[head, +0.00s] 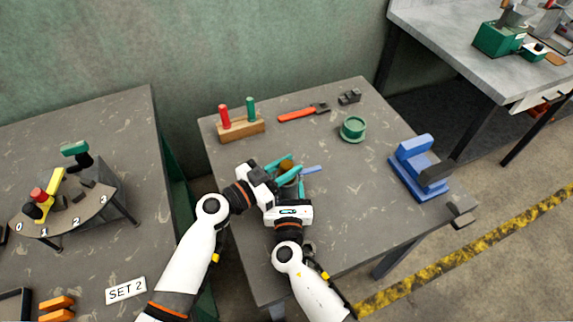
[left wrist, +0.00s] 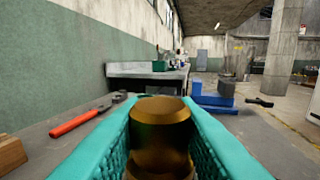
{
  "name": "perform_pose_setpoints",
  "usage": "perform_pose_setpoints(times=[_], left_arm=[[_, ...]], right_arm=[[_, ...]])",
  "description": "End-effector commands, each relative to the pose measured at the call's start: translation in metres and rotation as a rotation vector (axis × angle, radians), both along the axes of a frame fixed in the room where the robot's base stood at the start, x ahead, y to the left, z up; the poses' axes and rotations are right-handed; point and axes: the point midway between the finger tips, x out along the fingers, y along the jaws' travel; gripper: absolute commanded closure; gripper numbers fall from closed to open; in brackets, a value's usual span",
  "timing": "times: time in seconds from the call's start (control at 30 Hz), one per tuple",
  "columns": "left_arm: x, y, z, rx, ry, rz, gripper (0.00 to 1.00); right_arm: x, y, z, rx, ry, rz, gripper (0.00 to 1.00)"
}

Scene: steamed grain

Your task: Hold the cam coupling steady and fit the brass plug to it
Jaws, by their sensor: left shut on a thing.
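The brass plug (left wrist: 160,125) stands upright between the teal fingers of my left gripper (left wrist: 160,140), which is shut on it. In the head view the plug (head: 287,165) shows as a small brown top between the left gripper's fingertips (head: 284,168). My right gripper (head: 290,187) is just below it, with its fingers around a mostly hidden body that seems to be the cam coupling. A blue lever (head: 311,169) sticks out to the right there. The grippers hide the join, so I cannot tell whether plug and coupling touch.
On the table, a wooden block (head: 240,128) with red and green pegs, a red-handled wrench (head: 303,112), a green round dish (head: 353,129) and a blue vise (head: 418,170) stand around the grippers. The table's middle right is clear. Another table (head: 100,240) is at left.

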Motion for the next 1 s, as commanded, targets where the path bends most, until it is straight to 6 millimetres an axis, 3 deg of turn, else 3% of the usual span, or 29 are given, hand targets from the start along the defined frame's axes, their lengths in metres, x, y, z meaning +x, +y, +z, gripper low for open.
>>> perform_pose_setpoints(times=[0.87,0.9,1.0], left_arm=[[0.0001,0.0000,-0.0074,-0.002,-0.002,0.000,1.00],[0.0001,0.0000,-0.0074,-0.002,-0.002,0.000,0.69],[0.0001,0.0000,-0.0075,-0.002,-0.001,0.000,0.53]], right_arm=[[-0.0005,0.0000,-0.0009,0.000,0.002,0.001,0.95],[-0.0005,0.0000,-0.0009,0.000,0.002,0.001,0.95],[-0.0005,0.0000,-0.0009,0.000,0.002,0.001,0.95]])
